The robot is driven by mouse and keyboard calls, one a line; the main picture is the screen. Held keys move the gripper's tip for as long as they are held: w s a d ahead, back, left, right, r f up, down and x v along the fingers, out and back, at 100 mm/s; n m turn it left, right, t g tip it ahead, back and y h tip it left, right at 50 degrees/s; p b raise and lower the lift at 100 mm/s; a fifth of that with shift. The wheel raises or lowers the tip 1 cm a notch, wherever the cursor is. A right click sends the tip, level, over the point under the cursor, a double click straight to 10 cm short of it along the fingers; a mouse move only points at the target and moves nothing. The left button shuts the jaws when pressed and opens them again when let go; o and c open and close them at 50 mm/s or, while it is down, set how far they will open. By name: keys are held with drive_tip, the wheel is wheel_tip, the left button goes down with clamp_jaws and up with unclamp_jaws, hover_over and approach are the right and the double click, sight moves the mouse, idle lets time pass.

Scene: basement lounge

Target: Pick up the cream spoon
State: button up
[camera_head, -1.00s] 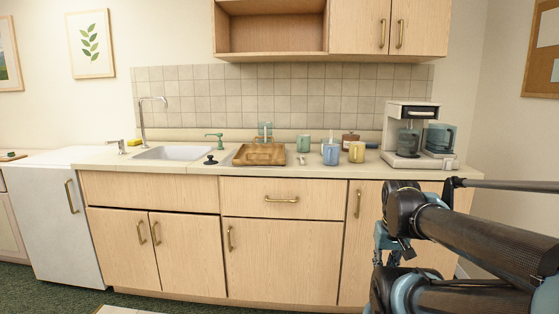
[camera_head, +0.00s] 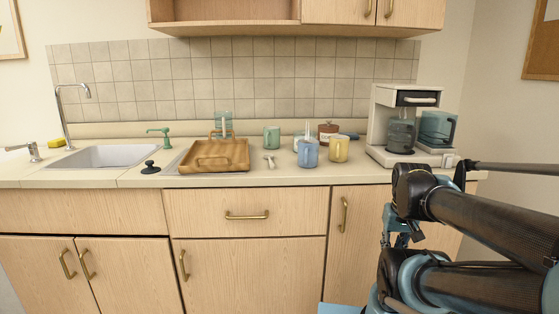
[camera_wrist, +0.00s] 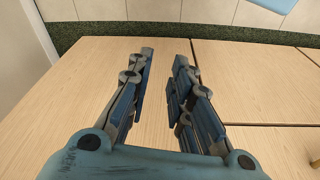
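A small pale, spoon-like item (camera_head: 269,161) lies on the counter (camera_head: 290,177) between the wooden tray and the blue mug. It is too small to tell for sure whether it is the cream spoon. A thin pale upright piece also shows just behind the blue mug (camera_head: 308,154); what it is cannot be told. My gripper (camera_wrist: 164,58) is open and empty in the wrist view, with pale wood panels beyond its fingers. In the head view my arm is at the right, in front of the cabinets, well away from the pale item.
A wooden tray (camera_head: 205,164) is left of the pale item. A green mug (camera_head: 271,138), yellow mug (camera_head: 339,149) and reddish-brown jar (camera_head: 327,132) stand nearby. The coffee maker (camera_head: 400,130) is at the right, the sink (camera_head: 105,156) at the left. A cabinet drawer (camera_head: 246,205) is below.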

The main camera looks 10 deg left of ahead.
drive_tip(key=shift+w+d, duration=0.1)
drive_tip(key=shift+d, duration=0.05)
drive_tip(key=w+a+r, duration=0.5)
drive_tip(key=w+r, duration=0.2)
drive_tip(key=r, duration=0.5)
wheel_tip(320, 180, up, 22)
drive_tip(key=n+g+y, duration=0.2)
drive_tip(key=n+g, duration=0.1)
hover_over(271, 161)
drive_tip(key=w+d, duration=0.2)
drive_tip(key=d, duration=0.1)
drive_tip(key=a+f, duration=0.1)
drive_tip(key=f, duration=0.4)
drive_tip(key=a+f, duration=0.1)
drive_tip(key=f, duration=0.5)
drive_tip(key=s+f, duration=0.1)
drive_tip(key=f, duration=0.4)
drive_tip(key=shift+a+f, duration=0.4)
